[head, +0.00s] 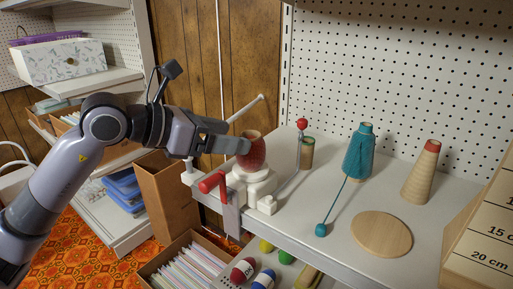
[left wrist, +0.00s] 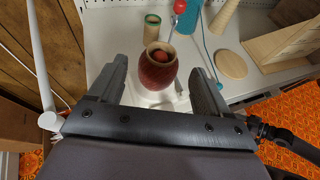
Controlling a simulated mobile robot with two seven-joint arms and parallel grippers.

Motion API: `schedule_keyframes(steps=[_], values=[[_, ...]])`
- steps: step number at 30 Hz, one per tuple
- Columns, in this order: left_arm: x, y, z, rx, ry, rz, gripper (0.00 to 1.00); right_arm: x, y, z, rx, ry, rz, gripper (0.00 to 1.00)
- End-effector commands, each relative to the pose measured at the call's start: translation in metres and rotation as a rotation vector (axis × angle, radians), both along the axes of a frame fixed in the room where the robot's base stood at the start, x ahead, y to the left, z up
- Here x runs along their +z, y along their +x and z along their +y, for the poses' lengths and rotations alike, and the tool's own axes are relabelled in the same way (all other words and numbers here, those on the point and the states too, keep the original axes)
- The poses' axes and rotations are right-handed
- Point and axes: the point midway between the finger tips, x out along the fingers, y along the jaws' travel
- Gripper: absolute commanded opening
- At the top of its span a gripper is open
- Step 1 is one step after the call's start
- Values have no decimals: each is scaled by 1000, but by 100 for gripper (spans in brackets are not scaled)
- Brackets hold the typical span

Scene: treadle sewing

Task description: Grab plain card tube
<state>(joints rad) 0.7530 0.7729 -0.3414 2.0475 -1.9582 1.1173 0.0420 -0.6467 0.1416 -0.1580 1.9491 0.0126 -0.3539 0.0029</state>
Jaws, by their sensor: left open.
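A tan card rim shows at the top of a body of dark red yarn (head: 251,153), which stands upright on the white winder (head: 254,183). In the left wrist view the yarn (left wrist: 158,74) bulges around this open-topped tube, with something reddish inside. My left gripper (head: 238,146) is open at the yarn, one finger on each side in the wrist view (left wrist: 159,70); I cannot tell whether they touch it. A separate bare brown card tube with a green rim (head: 307,154) stands behind, upright and apart from the gripper; it also shows in the wrist view (left wrist: 152,30). My right gripper is out of view.
A thin yarn guide with a red ball (head: 302,124) rises beside the winder. A teal yarn cone (head: 359,153), a tan cone with a red tip (head: 421,173) and a wooden disc (head: 381,234) stand or lie right on the shelf. The pegboard (head: 400,70) bounds the back.

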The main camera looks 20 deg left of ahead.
Motion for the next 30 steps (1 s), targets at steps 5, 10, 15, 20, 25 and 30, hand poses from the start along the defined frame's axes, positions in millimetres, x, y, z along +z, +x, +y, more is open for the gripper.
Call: schedule_keyframes(steps=[5, 10, 15, 20, 25, 30], values=[[-4, 12, -12, -2, -3, 0, 78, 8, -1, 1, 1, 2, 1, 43], [-13, 29, -28, -3, -5, 1, 78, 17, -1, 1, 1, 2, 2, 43], [-20, 39, -37, -2, -2, -1, 78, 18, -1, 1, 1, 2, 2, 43], [-21, 40, -38, -1, -1, -2, 78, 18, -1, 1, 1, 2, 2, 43], [-21, 40, -38, -2, -1, -2, 49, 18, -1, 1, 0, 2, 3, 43], [-21, 40, -37, -2, -2, -1, 24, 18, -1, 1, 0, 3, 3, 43]])
